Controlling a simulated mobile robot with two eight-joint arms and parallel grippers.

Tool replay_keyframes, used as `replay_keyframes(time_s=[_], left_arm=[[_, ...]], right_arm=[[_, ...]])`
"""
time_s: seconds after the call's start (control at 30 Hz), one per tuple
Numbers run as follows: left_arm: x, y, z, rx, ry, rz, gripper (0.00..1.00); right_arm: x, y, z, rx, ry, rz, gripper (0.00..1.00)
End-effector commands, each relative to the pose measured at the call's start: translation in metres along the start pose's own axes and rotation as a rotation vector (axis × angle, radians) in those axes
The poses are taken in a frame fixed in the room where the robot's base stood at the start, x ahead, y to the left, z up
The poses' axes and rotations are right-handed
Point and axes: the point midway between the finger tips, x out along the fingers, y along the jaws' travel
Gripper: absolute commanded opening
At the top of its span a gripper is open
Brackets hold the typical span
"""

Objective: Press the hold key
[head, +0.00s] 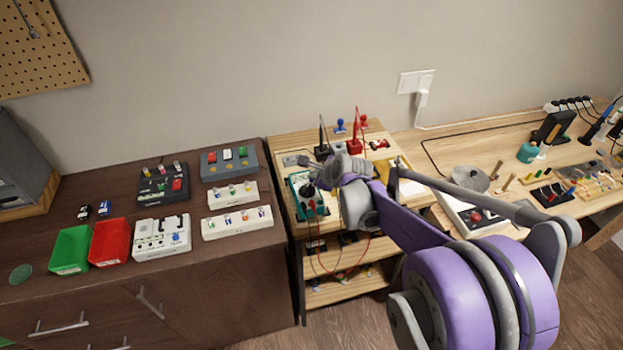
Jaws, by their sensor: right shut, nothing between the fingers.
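A teal-edged multimeter (300,209) lies on the small wooden stand (284,146) in the middle. It has a dark dial and a red and a dark lead plugged in near its lower end. My right arm reaches in from the lower right, and its gripper (318,178) is shut and empty over the upper right part of the multimeter. The gripper covers that part, so I cannot make out the hold key or tell whether the fingertips touch it. My left gripper is not in view.
Black and red probe holders (354,146) stand behind the gripper. A brown cabinet (120,292) on the left carries a green bin (70,250), a red bin (109,242) and several switch boxes. A light wooden bench (480,148) with tools lies right. Wires hang below the multimeter.

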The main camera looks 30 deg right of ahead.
Motion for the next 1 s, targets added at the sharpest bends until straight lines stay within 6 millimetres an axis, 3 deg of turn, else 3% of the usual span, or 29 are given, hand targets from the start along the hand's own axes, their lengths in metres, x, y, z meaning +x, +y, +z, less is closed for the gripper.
replay_keyframes(time_s=[1.0], left_arm=[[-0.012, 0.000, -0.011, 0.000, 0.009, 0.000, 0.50]], right_arm=[[-0.015, -0.011, 0.011, 0.000, 0.000, 0.000, 0.00]])
